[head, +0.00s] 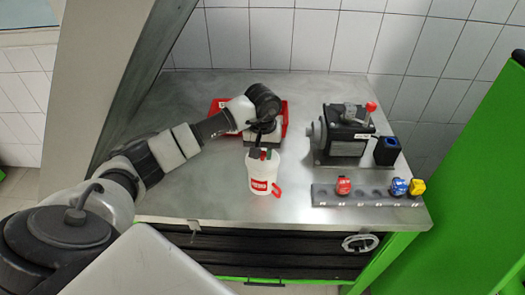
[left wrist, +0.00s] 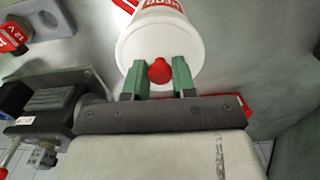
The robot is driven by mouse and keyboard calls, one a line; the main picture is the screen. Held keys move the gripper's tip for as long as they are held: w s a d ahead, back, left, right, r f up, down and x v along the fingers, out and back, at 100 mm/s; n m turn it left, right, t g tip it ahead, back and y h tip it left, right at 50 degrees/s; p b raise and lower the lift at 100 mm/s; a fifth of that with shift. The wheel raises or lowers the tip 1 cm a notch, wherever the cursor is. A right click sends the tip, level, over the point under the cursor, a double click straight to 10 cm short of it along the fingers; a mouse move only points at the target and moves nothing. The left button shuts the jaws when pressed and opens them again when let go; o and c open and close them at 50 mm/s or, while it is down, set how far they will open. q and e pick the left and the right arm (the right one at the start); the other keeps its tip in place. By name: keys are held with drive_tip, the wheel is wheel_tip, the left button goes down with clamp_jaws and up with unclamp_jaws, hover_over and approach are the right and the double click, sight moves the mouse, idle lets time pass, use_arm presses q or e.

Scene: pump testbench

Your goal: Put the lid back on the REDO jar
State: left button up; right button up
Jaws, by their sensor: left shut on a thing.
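The white REDO jar (head: 259,184) stands upright on the steel bench, with a red label and a red handle at its right. It also shows in the left wrist view (left wrist: 150,20). My left gripper (head: 263,154) is over the jar's top. In the left wrist view its green fingers (left wrist: 160,80) are on both sides of the lid's red knob (left wrist: 160,70), shut on it. The white lid (left wrist: 135,50) is over the jar's mouth. I cannot tell whether it is seated or slightly above the rim. My right gripper is not in view.
A red tray (head: 217,104) lies behind the jar, partly under my left arm. A dark pump (head: 346,135) and a blue-topped block (head: 387,151) stand at right. A grey rack (head: 325,197) holds red, blue and yellow pieces near the front edge. Bench left of the jar is clear.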

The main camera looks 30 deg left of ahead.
use_arm(q)
drive_tip(key=shift+b, duration=0.55)
idle(1.0)
drive_tip(key=shift+f+b, duration=0.2)
drive_tip(key=shift+b, duration=0.55)
idle(1.0)
drive_tip(key=o, duration=1.3)
drive_tip(key=shift+r+p, duration=1.65)
drive_tip(key=shift+r, duration=1.9)
drive_tip(key=shift+c, duration=0.4)
